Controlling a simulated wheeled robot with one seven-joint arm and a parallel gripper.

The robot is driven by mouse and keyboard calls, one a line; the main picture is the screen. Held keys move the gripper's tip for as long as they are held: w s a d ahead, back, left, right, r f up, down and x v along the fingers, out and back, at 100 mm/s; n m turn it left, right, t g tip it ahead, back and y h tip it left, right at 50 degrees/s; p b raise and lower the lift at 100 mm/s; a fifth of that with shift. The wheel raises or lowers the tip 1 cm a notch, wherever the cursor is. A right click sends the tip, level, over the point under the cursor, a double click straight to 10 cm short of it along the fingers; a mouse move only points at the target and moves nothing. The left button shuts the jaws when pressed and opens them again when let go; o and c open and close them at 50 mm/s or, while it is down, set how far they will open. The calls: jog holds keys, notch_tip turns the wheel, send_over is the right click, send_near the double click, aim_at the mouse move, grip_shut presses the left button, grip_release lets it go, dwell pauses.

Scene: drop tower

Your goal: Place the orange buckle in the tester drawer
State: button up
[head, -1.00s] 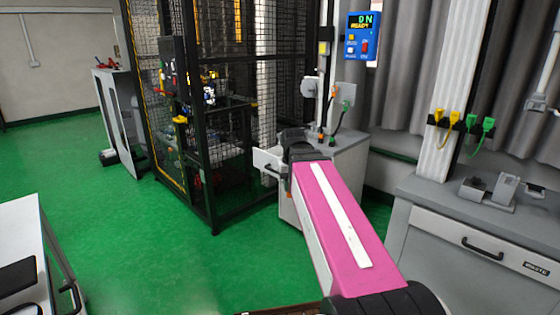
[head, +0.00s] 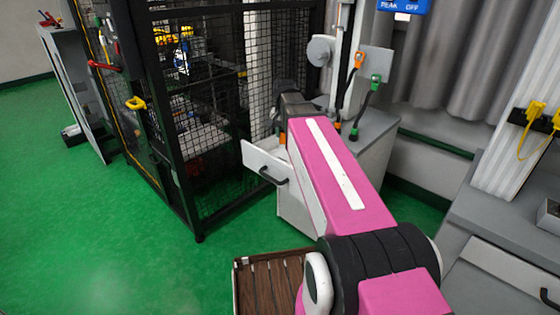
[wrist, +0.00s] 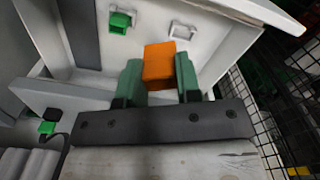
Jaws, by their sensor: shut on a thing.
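My gripper (wrist: 158,78) has green fingers shut on the orange buckle (wrist: 158,62), which is a block-like piece in the wrist view. The buckle is held over the pale inside of the tester drawer; I cannot tell whether it touches the bottom. A green piece (wrist: 120,22) and a pale grey piece (wrist: 182,30) show beyond it. In the head view the tester drawer (head: 262,162) stands open, its white front and dark handle facing left. My arm reaches to it, and its links hide much of the drawer's inside and my fingers.
A black mesh cage (head: 200,120) stands close to the left of the drawer. Orange and green connectors on dark leads (head: 375,85) stand on the tester's top. A grey counter (head: 500,220) is at the right.

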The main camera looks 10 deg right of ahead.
jog(key=w+f+m, duration=0.4)
jog(key=w+m, duration=0.1)
jog(key=w, duration=0.3)
jog(key=shift+f, duration=5.1)
jog(key=shift+f, duration=0.15)
jog(key=o, duration=1)
notch_tip(320, 180, up, 12)
jog(key=shift+r, duration=0.2)
